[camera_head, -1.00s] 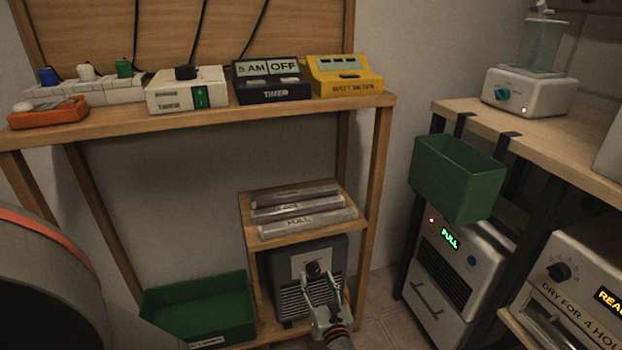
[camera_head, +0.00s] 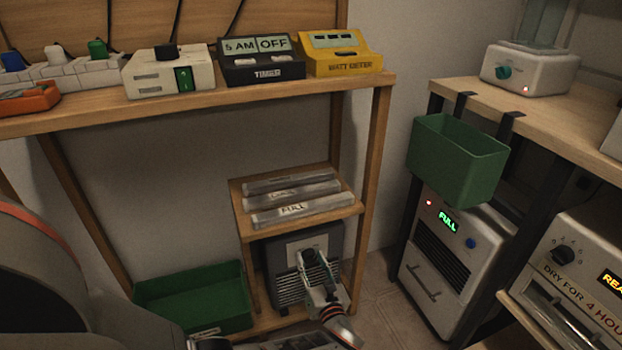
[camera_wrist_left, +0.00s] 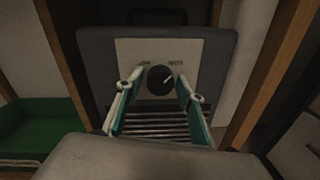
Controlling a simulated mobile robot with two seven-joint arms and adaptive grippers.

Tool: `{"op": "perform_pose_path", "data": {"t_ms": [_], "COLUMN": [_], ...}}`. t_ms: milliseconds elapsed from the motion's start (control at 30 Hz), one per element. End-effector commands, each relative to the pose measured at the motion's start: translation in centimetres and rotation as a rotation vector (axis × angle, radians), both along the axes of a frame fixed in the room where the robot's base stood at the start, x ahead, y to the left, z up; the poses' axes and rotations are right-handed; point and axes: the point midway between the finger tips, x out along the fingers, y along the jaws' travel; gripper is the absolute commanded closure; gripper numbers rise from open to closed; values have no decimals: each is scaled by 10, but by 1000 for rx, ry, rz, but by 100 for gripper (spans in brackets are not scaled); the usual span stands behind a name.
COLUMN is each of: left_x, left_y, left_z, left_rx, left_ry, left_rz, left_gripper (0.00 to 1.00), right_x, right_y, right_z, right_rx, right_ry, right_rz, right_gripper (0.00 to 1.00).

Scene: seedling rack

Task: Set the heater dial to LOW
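The heater (camera_head: 333,240) is a dark grey box with a light panel and slatted grille, on the lower shelf of the wooden rack. Its round black dial (camera_wrist_left: 160,79) shows in the left wrist view, with a white pointer line towards the upper right. Small labels sit above the dial at left and right, too blurred to read surely. My left gripper (camera_wrist_left: 158,93) is open, with one teal-lined finger on each side of the dial; contact cannot be told. In the head view the left gripper (camera_head: 314,259) covers the dial. My right gripper is not in view.
A shelf with several clear tubes (camera_head: 292,207) is directly above the heater. A wooden post (camera_head: 370,210) stands close on the right. A green bin (camera_head: 243,299) is on the left, and a white FULL unit (camera_head: 445,250) is further right.

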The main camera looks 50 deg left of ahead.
Motion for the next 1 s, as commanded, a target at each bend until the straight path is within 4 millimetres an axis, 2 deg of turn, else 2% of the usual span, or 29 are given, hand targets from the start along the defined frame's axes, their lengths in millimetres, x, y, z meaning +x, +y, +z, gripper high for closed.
{"op": "perform_pose_path", "data": {"t_ms": [33, 100, 567, 1000], "left_x": [0, 0, -1, -1], "left_y": [0, 0, 0, 1], "left_z": [0, 0, -3, -2], "left_rx": [0, 0, -31, -169], "left_ry": [0, 0, -69, -406], "left_rz": [0, 0, 1, 1], "left_gripper": [80, 92, 92, 92], "right_x": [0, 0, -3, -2], "right_y": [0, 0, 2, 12], "right_z": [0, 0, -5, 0], "right_rx": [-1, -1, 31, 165], "right_ry": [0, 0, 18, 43], "right_rz": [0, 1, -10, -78], "right_gripper": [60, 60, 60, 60]}}
